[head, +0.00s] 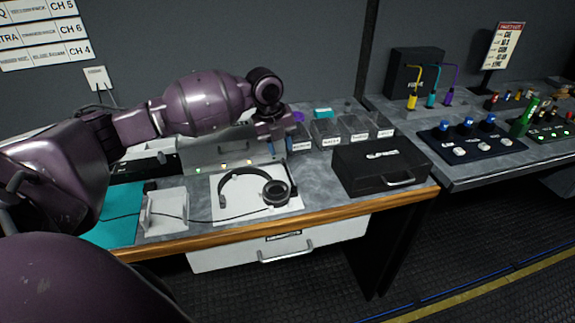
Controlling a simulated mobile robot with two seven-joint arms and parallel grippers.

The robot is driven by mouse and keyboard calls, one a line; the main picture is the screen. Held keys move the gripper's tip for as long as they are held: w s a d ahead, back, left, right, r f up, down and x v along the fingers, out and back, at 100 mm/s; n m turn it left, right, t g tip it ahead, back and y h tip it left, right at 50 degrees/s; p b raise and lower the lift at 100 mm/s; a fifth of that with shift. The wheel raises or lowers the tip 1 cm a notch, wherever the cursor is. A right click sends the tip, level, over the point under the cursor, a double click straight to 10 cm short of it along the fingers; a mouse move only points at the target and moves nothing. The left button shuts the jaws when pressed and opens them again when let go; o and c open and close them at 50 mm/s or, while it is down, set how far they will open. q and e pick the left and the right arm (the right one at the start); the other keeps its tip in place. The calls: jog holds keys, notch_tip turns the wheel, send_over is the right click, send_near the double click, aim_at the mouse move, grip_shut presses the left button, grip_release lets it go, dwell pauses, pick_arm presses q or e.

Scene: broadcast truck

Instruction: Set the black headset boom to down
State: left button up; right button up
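The black headset (229,185) lies on a white mat (242,209) on the workbench, its band curving to the left and a round ear cup (275,192) at the right. A thin dark piece, perhaps the boom, shows by the ear cup's upper right; its exact position is too small to tell. My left gripper (279,150) points down above and behind the ear cup, apart from the headset. Its fingers look open with nothing between them. My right gripper is not in view.
A black case (381,167) stands right of the mat, with several labelled bins (357,129) behind it. A white stand (167,212) is left of the mat, with a dark cable running past it. A low panel with small lights (207,154) is behind.

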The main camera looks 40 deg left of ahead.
aim_at(287, 171)
pick_arm(q)
jog(key=f, duration=0.2)
jog(key=w+f, duration=0.1)
jog(key=f, duration=0.2)
jog(key=d+f+b, duration=0.1)
jog(key=f, duration=0.2)
jog(key=shift+w, duration=0.2)
jog(key=shift+r, duration=0.1)
jog(key=shift+c, duration=0.2)
grip_shut()
